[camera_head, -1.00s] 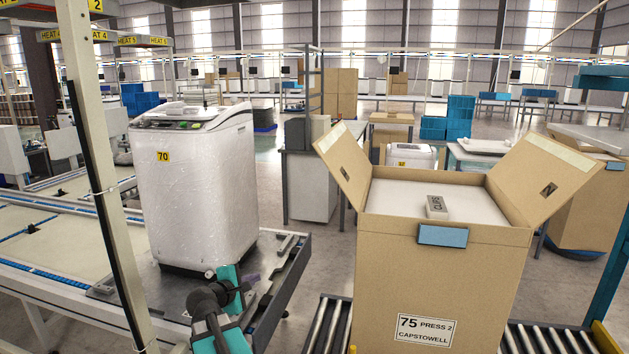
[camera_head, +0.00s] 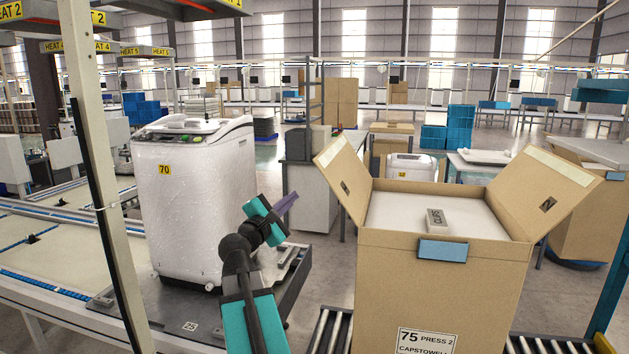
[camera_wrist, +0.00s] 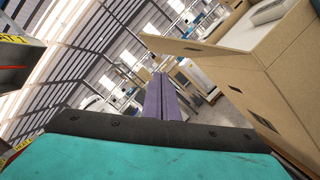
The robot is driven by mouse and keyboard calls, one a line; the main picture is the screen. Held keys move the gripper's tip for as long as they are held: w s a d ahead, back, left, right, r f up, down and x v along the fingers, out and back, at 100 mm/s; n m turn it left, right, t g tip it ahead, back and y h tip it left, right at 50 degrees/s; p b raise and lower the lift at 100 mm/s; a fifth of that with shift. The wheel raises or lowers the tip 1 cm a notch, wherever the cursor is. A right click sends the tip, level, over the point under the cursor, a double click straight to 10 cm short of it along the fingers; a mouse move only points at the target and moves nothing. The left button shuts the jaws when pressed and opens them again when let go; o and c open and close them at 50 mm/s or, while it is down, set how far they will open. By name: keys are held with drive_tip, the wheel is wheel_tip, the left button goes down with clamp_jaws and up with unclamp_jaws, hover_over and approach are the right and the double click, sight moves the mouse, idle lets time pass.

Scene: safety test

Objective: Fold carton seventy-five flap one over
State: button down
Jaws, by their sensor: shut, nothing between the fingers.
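Carton seventy-five (camera_head: 420,285) is a tall brown box on the right, with a label reading "75 PRESS 2 CAPSTOWELL" (camera_head: 427,342). Its left flap (camera_head: 344,182) and right flap (camera_head: 550,193) stand up, splayed outward, each with a hand hole. A small grey block marked "CLIPS" (camera_head: 436,220) lies on the white top inside, near the front edge. My gripper (camera_head: 292,200) is shut and empty, left of the left flap and apart from it. In the wrist view its purple fingers (camera_wrist: 158,98) are together, and the carton (camera_wrist: 235,55) shows tilted at upper right.
A white wrapped washer numbered 70 (camera_head: 187,215) stands on a dark platform at left. A pale post (camera_head: 92,150) rises in the left foreground. Rollers (camera_head: 328,332) lie under the carton. Another carton (camera_head: 578,205) stands behind at right.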

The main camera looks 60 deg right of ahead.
drive_tip(key=shift+d, duration=0.15)
drive_tip(key=s+d+r+p, duration=0.2)
drive_tip(key=d+r+p, duration=0.1)
drive_tip(key=d, duration=0.7)
drive_tip(key=shift+d+r+p, duration=0.25)
drive_tip(key=shift+r+p, duration=0.05)
drive_tip(key=shift+p, duration=0.45)
